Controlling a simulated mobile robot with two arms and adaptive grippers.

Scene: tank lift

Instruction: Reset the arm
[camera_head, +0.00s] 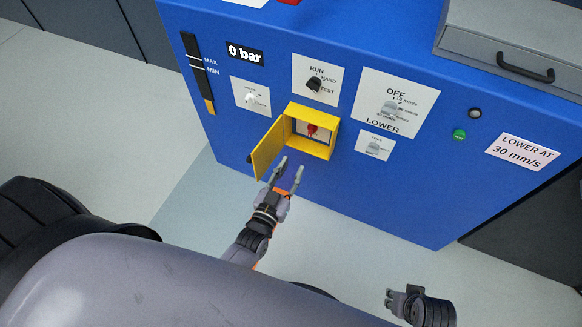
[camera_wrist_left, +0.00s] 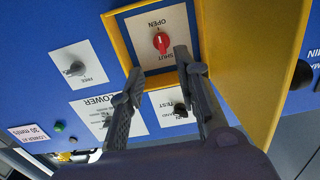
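My left gripper (camera_head: 291,165) is open and empty, its fingers pointing at the yellow box (camera_head: 314,151) on the blue panel. In the left wrist view its two fingertips (camera_wrist_left: 160,65) are apart, below a red knob (camera_wrist_left: 161,42) on a plate marked OPEN and SHUT. The knob also shows inside the box in the head view (camera_head: 312,130). The box's yellow door (camera_head: 268,152) is swung open to the left. My right gripper (camera_head: 403,299) is low at the bottom right, away from the panel; its finger opening is unclear.
The blue panel (camera_head: 235,140) carries a "0 bar" display (camera_head: 245,53), a RUN/TEST switch (camera_head: 314,84), an OFF/LOWER dial (camera_head: 391,107), a smaller dial (camera_head: 374,147) and a green button (camera_head: 459,134). A label reads "LOWER AT 30 mm/s" (camera_head: 523,151). Open floor lies before the panel.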

